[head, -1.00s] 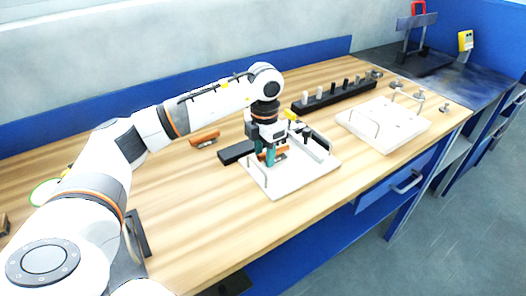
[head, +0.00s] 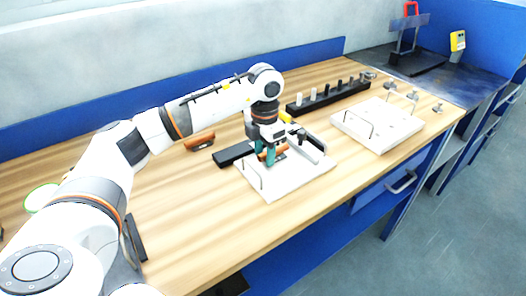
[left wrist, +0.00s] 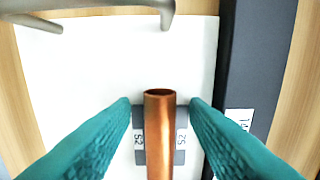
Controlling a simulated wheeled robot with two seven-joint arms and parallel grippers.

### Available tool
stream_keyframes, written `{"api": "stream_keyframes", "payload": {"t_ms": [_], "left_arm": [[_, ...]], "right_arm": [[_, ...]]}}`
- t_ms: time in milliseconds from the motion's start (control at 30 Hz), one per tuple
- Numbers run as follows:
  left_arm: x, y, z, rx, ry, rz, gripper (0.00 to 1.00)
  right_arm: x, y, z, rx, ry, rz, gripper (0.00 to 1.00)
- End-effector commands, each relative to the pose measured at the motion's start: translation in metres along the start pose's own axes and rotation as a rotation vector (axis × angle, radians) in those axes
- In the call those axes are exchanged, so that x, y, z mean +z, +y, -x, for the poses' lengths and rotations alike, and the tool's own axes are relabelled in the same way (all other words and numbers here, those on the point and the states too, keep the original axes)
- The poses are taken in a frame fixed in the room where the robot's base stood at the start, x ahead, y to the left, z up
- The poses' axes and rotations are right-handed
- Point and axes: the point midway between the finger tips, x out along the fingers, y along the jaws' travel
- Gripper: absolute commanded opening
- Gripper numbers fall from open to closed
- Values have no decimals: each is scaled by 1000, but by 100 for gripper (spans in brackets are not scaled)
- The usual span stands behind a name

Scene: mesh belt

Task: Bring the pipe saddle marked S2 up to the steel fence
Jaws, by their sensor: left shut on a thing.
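My left gripper (head: 268,160) points down over the near white board (head: 285,187). Its teal fingers are shut on the pipe saddle marked S2, a copper-coloured half pipe (left wrist: 159,135) on a grey base with the S2 label (left wrist: 140,143), seen between the fingertips in the left wrist view. The saddle is low over the board; whether it touches it I cannot tell. A dark bar (head: 234,152) runs along the board's back-left edge and also shows at the right of the wrist view (left wrist: 255,70). A grey bar (head: 310,146) lies on the board's far side. Which is the steel fence is unclear.
Another copper-coloured saddle (head: 200,141) lies on the wood behind. Wire handles (head: 254,176) stand up from the near board. A second white board (head: 380,125) and a black rack of pegs (head: 328,96) are to the right. The front-left tabletop is clear.

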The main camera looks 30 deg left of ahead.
Motion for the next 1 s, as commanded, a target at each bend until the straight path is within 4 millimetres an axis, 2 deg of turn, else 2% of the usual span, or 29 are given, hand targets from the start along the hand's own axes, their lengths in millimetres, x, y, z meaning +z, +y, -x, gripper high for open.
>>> {"api": "stream_keyframes", "payload": {"t_ms": [1000], "left_arm": [[-16,0,1,1,2,0,9]], "right_arm": [[0,1,1,2,0,-1,33]]}}
